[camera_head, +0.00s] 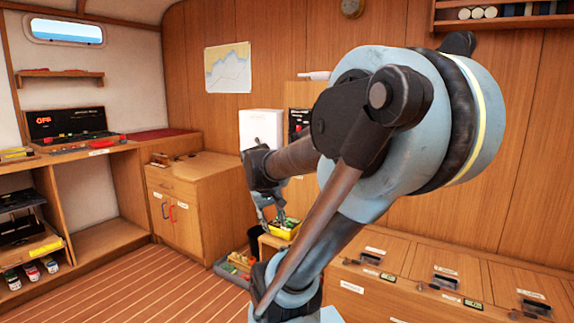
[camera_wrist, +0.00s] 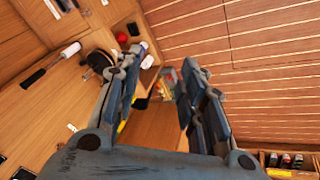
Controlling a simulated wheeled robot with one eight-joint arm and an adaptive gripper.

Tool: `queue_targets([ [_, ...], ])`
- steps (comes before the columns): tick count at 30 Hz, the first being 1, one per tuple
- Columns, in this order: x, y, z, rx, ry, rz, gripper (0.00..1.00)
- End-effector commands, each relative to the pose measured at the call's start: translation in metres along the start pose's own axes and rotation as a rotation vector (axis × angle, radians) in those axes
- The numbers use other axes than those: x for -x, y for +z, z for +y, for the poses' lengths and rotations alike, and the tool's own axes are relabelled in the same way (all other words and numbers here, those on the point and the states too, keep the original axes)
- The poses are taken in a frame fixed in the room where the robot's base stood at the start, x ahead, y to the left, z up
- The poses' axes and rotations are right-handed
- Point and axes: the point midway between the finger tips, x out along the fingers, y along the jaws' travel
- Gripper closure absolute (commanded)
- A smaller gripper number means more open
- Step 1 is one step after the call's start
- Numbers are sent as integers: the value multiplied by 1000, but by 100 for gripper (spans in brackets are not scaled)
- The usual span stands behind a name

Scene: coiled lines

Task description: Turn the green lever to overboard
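I cannot make out a green lever for certain in either view. My gripper (camera_wrist: 163,62) is open and empty in the wrist view, its two fingers well apart. In the head view my gripper (camera_head: 268,212) points down in front of the cabinets, partly hidden by my arm. It appears close to a yellow tray (camera_head: 293,233) holding small green items. I cannot tell whether it touches the tray. My arm covers much of the middle and right of the head view.
A bin of mixed items (camera_head: 232,268) is on the floor. A long bench (camera_head: 405,300) with labelled lids and dark latches runs along the right. The plank floor (camera_head: 140,285) is clear at the left.

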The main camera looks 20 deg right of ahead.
Motion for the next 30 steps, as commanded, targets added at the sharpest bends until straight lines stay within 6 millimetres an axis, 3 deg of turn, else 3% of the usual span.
queue_targets([
  [3, 3, -42, 23, 18, 75, 23, 63],
  [17, -6, -196, 101, 108, 360, 110, 63],
  [30, -42, -341, 153, 224, 622, 187, 63],
])
